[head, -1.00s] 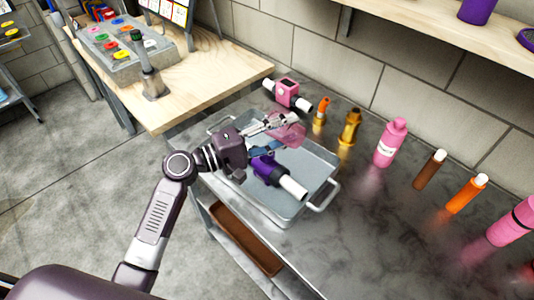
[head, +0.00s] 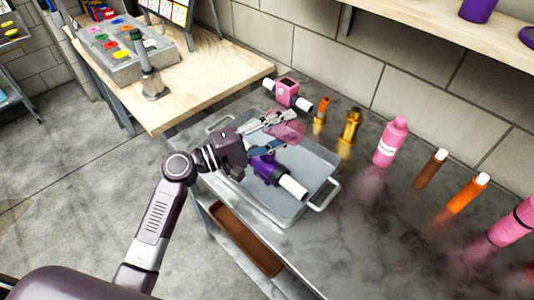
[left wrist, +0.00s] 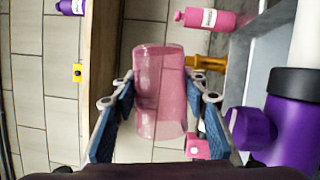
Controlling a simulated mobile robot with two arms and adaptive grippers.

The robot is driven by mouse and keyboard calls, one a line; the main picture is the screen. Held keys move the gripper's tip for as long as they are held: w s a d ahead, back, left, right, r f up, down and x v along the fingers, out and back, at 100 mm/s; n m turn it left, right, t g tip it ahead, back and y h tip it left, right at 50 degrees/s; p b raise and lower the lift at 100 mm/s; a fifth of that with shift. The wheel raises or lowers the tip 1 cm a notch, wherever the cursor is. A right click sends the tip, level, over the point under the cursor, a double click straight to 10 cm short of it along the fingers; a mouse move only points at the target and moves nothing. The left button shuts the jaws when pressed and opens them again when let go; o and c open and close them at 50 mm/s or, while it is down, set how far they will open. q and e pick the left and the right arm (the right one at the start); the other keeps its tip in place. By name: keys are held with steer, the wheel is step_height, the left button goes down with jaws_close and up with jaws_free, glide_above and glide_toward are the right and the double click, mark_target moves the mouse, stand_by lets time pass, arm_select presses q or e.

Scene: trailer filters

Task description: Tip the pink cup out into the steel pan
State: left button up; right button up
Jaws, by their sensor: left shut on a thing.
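The pink cup (head: 291,132) is see-through. My left gripper (head: 272,122) is shut on it and holds it above the back part of the steel pan (head: 318,165). In the left wrist view the cup (left wrist: 160,95) sits between the two blue-padded fingers (left wrist: 158,100). The cup looks tilted, but its exact angle and whether anything is in it cannot be told. A purple and white filter part (head: 270,170) lies in the pan; it also shows in the wrist view (left wrist: 290,125). My right gripper is not in view.
A pink device with white ends (head: 288,93) stands just behind the pan. Brass fittings (head: 350,127), a pink bottle (head: 391,143), a brown bottle (head: 430,170) and an orange bottle (head: 467,193) stand to the right. The metal counter (head: 370,230) is clear in front of them.

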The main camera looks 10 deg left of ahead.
arm_select(q)
steer(key=shift+w+a+f+n+t+b, duration=0.2)
steer(key=shift+f+n+t+b, duration=0.15)
steer(key=shift+n+b, duration=0.4)
stand_by(0.3)
steer(key=shift+w+a+r+n+t+b, duration=0.15)
steer(key=shift+a+r+n+t, duration=0.2)
steer(key=shift+n, duration=0.65)
steer(key=shift+w+a+r+n+t+b, duration=0.15)
steer(key=shift+a+n+t, duration=0.25)
steer(key=shift+n, duration=0.55)
steer(key=shift+w+a+r+n+t, duration=0.2)
steer(key=shift+a+n+t, duration=0.15)
steer(key=shift+n, duration=0.65)
stand_by(1.2)
steer(key=shift+d, duration=0.1)
stand_by(0.7)
